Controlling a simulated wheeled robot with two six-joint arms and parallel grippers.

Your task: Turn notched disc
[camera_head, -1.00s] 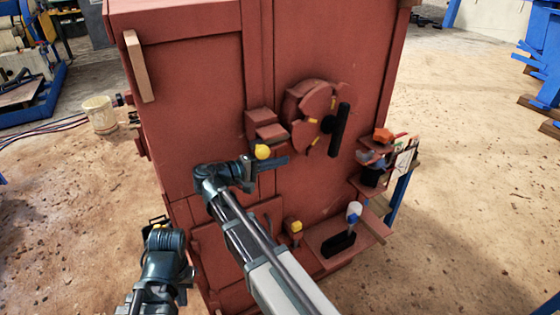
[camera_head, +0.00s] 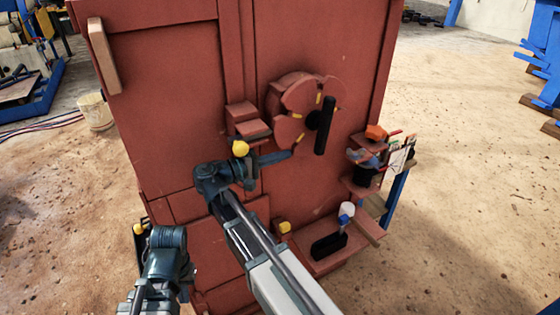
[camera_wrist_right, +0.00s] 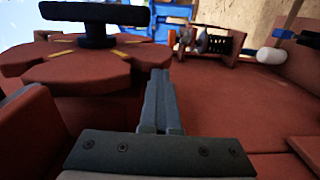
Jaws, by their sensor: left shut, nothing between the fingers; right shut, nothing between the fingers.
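The notched disc (camera_head: 292,98) is red with yellow marks and stands on the front of a red cabinet. A black bar handle (camera_head: 325,126) sits upright at its centre. My right gripper (camera_head: 288,155) is shut and empty, just below the disc's lower edge. In the right wrist view its closed fingers (camera_wrist_right: 160,78) point toward the disc (camera_wrist_right: 85,68), beside its rim; whether they touch it I cannot tell. The handle (camera_wrist_right: 95,14) stands above. My left gripper (camera_head: 160,236) is shut and low at the left, away from the disc; its fingertips are hard to make out.
Red blocks (camera_head: 243,115) jut out left of the disc, above a yellow knob (camera_head: 240,148). Small shelves with an orange item (camera_head: 376,132) stick out at the right. A lower ledge (camera_head: 340,255) carries a black holder. Open floor lies to the right.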

